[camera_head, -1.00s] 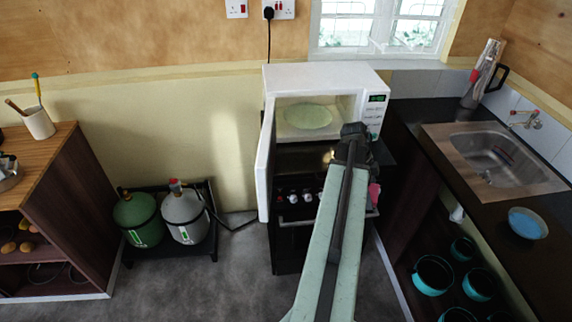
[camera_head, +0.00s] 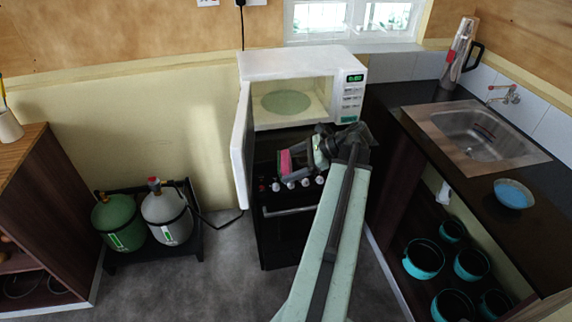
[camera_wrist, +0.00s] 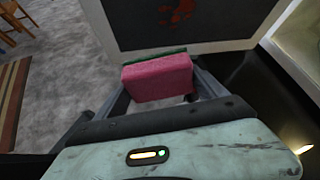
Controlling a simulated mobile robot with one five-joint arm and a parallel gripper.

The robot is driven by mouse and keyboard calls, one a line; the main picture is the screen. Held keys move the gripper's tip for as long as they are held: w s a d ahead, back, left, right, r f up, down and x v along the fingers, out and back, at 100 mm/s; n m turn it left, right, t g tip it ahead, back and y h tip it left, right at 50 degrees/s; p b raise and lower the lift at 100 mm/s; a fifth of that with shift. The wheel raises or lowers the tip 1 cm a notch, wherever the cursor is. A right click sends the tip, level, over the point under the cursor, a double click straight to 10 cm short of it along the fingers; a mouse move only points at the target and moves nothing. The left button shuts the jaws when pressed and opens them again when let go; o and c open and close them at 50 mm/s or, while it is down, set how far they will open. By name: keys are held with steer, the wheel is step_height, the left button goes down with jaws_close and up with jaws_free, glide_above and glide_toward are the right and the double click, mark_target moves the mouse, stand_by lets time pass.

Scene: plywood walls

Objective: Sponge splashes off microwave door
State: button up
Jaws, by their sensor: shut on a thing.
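The white microwave (camera_head: 300,62) stands on top of the black oven with its door (camera_head: 241,150) swung open to the left. The door face (camera_wrist: 185,30) fills the top of the wrist view and carries a red splash (camera_wrist: 172,14). My gripper (camera_head: 297,158) is shut on a pink sponge (camera_head: 285,163) with a dark green side. The sponge (camera_wrist: 158,80) sits between the fingers, green side towards the door. It is in front of the oven, right of the door and below the cavity. I cannot tell whether it touches the door.
A glass plate (camera_head: 286,102) lies inside the microwave. The black oven (camera_head: 285,225) with knobs is below. Two gas cylinders (camera_head: 168,216) stand on a rack at the left. A dark counter with a sink (camera_head: 480,135) and blue bowl (camera_head: 513,194) is at the right.

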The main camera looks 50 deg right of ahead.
mark_target(285, 159)
steer(key=r, duration=0.1)
steer(key=r+t+y, duration=0.1)
steer(key=w+a+r+y, duration=0.1)
steer(key=shift+n+t, duration=0.3)
steer(key=w+a, duration=0.4)
steer(key=w, duration=0.1)
steer(key=shift+w+a, duration=0.6)
steer(key=shift+w, duration=0.05)
stand_by(0.8)
steer(key=shift+d, duration=0.1)
steer(key=w+d, duration=0.2)
steer(key=d, duration=0.1)
steer(key=shift+w, duration=0.2)
steer(key=w+d, duration=0.2)
steer(key=shift+w+d, duration=0.3)
steer(key=shift+d, duration=0.05)
